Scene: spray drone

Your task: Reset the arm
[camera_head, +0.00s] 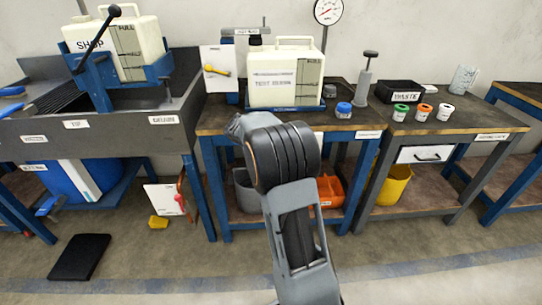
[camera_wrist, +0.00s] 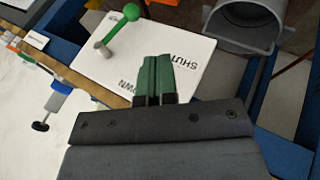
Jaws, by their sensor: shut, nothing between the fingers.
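My arm (camera_head: 284,160) rises from the bottom of the head view and bends in front of the middle bench; the fingers of my gripper are not clearly visible there. In the wrist view my gripper (camera_wrist: 155,78) shows two green fingers pressed together, shut and empty. Beyond them is a white panel (camera_wrist: 180,62) with the word SHUT and a partly covered word. A green ball-ended lever (camera_wrist: 122,28) stands on this panel, to the upper left of the fingers and apart from them in the picture.
A test-reservoir tank (camera_head: 285,78) and a blue-capped jar (camera_head: 343,108) stand on the middle bench (camera_head: 222,122). A waste bin (camera_head: 398,91) and several small cups are on the right bench. The sink (camera_head: 140,126) is at left. A dark mat (camera_head: 80,257) lies on open floor.

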